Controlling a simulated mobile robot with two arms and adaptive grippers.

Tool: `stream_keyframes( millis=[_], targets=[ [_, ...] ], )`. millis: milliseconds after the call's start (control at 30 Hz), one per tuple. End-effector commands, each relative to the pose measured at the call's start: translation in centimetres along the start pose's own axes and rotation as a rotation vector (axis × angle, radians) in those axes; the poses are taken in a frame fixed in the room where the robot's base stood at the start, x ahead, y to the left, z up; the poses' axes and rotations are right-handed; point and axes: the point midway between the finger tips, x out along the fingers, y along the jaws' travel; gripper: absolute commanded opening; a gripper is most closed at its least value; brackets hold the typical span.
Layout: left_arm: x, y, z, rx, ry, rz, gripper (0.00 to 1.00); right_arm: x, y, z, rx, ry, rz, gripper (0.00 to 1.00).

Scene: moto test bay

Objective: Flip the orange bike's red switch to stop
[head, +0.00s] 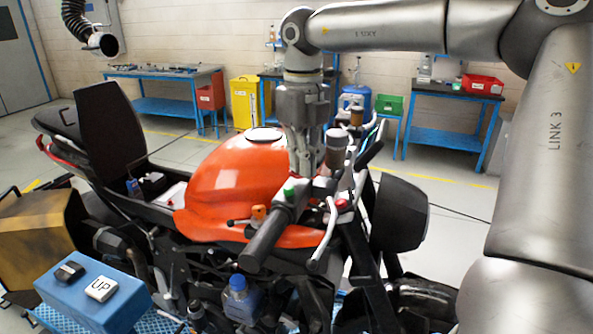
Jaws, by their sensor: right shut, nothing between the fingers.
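The orange bike's tank (235,180) fills the middle of the head view, with its handlebar grip (268,238) in front. A small red part (342,204) sits on the handlebar by a metal lever, right of a green button (291,191). It looks like the red switch, but its position cannot be read. My right gripper (304,172) points down over the handlebar, shut and empty, above and left of the red part. Whether its tips touch the bar cannot be told. My left gripper is not in view.
A dark headlamp (400,212) and levers crowd the right side. The bike's seat (107,138) is tilted up. A blue box (95,295) with an "UP" button stands at lower left, near a blue-capped bottle (238,288). Workbenches line the back wall beyond open floor.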

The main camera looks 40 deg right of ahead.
Motion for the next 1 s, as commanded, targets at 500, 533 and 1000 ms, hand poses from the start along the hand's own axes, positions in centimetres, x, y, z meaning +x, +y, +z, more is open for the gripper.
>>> stream_keyframes(
  millis=[500,533,1000],
  targets=[
    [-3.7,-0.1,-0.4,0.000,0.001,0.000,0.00,-4.5,0.0,0.0,0.000,-0.002,-0.001,0.00],
    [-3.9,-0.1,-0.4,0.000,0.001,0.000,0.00,-4.8,0.0,0.0,0.000,-0.002,-0.001,0.00],
    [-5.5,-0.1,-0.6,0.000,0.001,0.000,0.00,-6.8,0.0,0.0,0.000,-0.001,-0.001,0.00]
  ],
)
